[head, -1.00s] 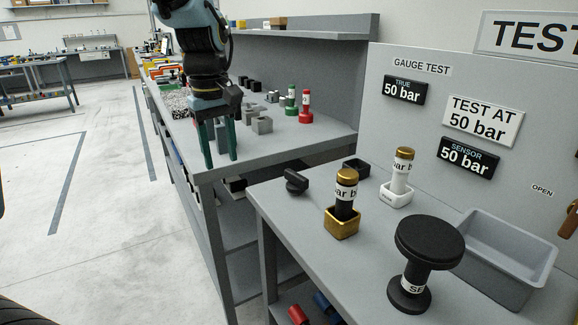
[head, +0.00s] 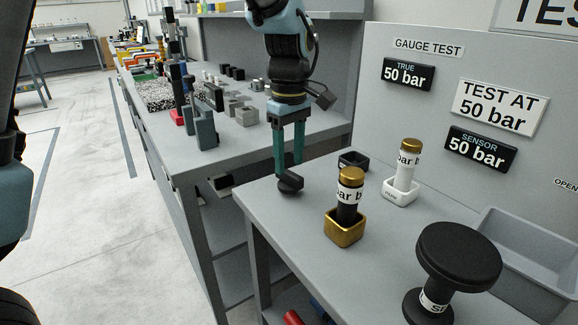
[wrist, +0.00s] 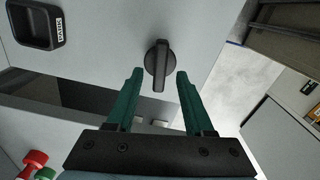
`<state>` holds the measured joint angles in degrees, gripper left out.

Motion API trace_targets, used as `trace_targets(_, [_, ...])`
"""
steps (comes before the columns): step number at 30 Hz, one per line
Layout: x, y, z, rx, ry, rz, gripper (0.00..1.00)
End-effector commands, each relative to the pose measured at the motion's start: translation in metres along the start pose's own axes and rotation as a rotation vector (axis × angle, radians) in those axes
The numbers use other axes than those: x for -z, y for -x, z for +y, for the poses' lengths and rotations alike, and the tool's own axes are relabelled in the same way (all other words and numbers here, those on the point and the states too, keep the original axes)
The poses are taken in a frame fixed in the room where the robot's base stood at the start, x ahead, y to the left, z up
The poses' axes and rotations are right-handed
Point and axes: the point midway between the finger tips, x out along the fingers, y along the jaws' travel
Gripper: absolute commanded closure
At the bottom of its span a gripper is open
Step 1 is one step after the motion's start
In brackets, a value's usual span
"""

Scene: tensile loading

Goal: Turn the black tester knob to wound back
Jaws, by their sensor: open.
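A small black knob with a raised bar grip (head: 290,183) sits on the near grey bench, by its left edge. In the wrist view the knob (wrist: 158,62) shows between my fingertips, its bar pointing toward my palm. My gripper (head: 289,168) points down with its green fingers right at the knob in the head view. In the wrist view my gripper (wrist: 160,75) is open, with a gap on each side of the bar. I cannot tell whether the fingertips touch the knob.
A large black mushroom-shaped knob (head: 458,252) stands at the front right, beside a grey bin (head: 530,265). Brass (head: 345,228) and white (head: 401,192) holders carry gauges. A black tray marked PARK (wrist: 36,24) lies near the small knob. The display reads sensor 50 bar (head: 481,149).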

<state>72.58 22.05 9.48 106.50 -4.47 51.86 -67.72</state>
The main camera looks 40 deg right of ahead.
Motion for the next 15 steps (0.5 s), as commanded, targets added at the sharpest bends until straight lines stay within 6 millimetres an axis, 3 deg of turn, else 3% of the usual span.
trace_targets(6, [0.0, -0.024, 0.0, 0.0, 0.001, -0.001, 0.47])
trace_targets(15, [0.0, -0.029, 0.0, -0.001, 0.001, 0.0, 0.47])
